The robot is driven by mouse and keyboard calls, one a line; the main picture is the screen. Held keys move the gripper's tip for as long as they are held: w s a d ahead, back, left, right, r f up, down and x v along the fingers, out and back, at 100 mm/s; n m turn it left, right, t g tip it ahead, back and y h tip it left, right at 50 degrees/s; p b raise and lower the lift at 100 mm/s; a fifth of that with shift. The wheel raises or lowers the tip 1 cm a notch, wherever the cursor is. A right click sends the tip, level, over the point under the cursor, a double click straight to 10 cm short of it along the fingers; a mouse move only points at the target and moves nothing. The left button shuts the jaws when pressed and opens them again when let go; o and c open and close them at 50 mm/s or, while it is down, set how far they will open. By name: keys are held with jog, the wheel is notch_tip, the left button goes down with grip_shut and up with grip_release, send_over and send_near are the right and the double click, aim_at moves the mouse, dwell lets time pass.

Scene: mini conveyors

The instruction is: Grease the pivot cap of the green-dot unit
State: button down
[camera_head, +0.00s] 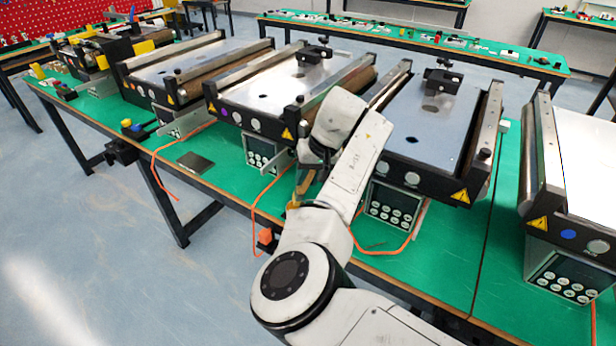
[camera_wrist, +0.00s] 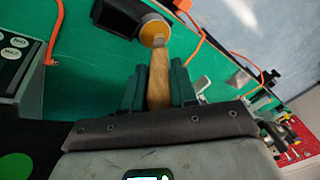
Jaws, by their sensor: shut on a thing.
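My gripper (camera_wrist: 158,88) is shut on the wooden handle (camera_wrist: 159,72) of a tool. The handle also shows in the head view (camera_head: 305,184), below my wrist. A round orange-yellow piece (camera_wrist: 154,30) on a dark cylinder lies at the handle's far end; whether they are joined is unclear. A green dot (camera_wrist: 15,166) shows on a black panel at the wrist view's lower left. In the head view, the conveyor (camera_head: 425,120) right of my arm has its left front part hidden by the arm, and no green dot is visible there. I cannot identify the pivot cap.
A purple-dot conveyor (camera_head: 275,85) stands to the left and a blue-dot conveyor (camera_head: 582,150) to the right, on a green bench (camera_head: 440,265). Keypads (camera_head: 393,204) hang below the conveyors. Orange cables (camera_head: 254,195) run along the front edge. A dark flat plate (camera_head: 195,162) lies at left.

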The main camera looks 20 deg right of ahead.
jog(key=shift+r+p, duration=1.55)
jog(key=shift+r, duration=1)
